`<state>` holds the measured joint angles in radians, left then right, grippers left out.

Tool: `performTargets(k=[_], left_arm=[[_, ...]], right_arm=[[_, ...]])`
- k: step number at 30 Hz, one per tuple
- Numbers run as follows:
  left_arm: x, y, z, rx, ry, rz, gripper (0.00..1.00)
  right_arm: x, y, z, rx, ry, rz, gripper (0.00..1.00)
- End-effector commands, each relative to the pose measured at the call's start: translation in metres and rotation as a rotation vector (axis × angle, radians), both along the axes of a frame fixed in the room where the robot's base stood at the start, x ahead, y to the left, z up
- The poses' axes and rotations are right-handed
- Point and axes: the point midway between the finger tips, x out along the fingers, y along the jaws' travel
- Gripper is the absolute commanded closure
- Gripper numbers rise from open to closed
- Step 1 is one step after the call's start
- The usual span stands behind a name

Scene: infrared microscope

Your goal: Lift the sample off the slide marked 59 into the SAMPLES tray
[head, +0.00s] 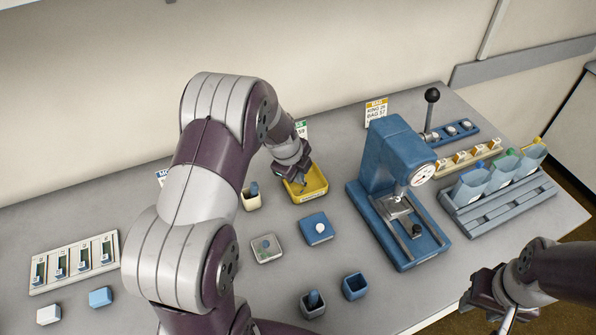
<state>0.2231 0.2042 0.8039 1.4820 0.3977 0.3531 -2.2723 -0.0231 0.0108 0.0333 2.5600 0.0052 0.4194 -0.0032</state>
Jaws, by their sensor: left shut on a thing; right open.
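My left gripper (299,183) is over the yellow tray (318,193), pointing down. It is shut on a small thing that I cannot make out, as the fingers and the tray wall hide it. No lettering on the tray is readable. A pale rack (73,282) at the left holds several slides (84,258) in a row. Their marks are too small to read, so I cannot tell which is 59. My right gripper (497,300) is open at the lower right, past the table's front edge.
A blue press (391,150) with a black-knobbed lever stands right of the tray. A grey rack of bins (498,195) is at the far right. Small blocks and cups (355,286) are spread across the front middle. My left arm covers the left middle.

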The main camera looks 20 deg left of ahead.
Motion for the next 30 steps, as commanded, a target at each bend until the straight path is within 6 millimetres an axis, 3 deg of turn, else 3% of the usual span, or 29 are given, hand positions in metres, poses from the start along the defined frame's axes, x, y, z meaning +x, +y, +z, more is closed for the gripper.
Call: performTargets(k=[30], left_arm=[[-0.0009, -0.0002, -0.0028, -0.001, 0.003, 0.000, 1.00]], right_arm=[[0.0001, 0.0000, -0.0091, 0.000, 0.000, 0.000, 0.57]])
